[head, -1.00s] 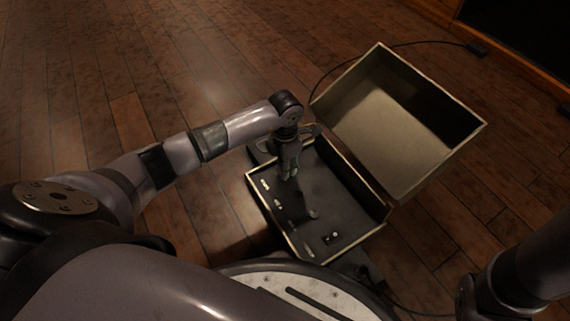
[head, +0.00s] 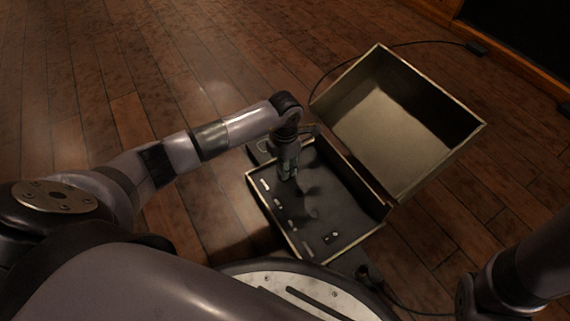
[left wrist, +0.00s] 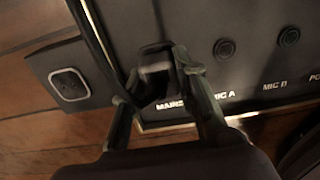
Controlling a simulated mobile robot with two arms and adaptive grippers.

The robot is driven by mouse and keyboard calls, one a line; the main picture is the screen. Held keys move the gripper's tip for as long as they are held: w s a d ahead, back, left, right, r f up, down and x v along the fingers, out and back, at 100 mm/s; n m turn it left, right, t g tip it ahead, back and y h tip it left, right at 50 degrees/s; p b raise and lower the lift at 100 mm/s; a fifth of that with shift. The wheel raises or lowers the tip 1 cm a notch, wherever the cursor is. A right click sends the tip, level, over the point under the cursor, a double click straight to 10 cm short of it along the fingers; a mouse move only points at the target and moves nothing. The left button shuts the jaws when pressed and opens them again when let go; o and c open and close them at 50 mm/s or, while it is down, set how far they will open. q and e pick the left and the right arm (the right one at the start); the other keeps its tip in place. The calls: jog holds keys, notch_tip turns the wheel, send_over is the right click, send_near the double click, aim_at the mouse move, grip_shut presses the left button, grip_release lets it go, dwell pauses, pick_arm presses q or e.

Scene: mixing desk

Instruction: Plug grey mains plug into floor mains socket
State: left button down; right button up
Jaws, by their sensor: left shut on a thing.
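My left gripper (head: 287,174) points down into the open case, near its far left corner. In the left wrist view my left gripper (left wrist: 168,85) is shut on a dark grey plug (left wrist: 155,72), just by the MAINS label on the case's panel. Whether the plug is seated there or lifted is hidden by the fingers. The floor mains socket (left wrist: 68,84), a dark plate with a pale-rimmed square outlet, lies outside the case wall. It also shows in the head view (head: 264,149). My right gripper is out of view.
The case's panel (head: 335,208) has a row of labels and round sockets. Its raised lid (head: 380,130) stands to the right. A cable runs behind it to a black box (head: 478,48). A small dark object (head: 369,274) sits by the front corner. Wooden floor to the left is clear.

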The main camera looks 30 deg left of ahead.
pick_arm(q)
jog(key=shift+f+b, duration=0.3)
jog(key=shift+f, duration=0.25)
jog(key=c, duration=1.2)
grip_release()
notch_tip(320, 180, up, 12)
jog(key=shift+r, duration=0.1)
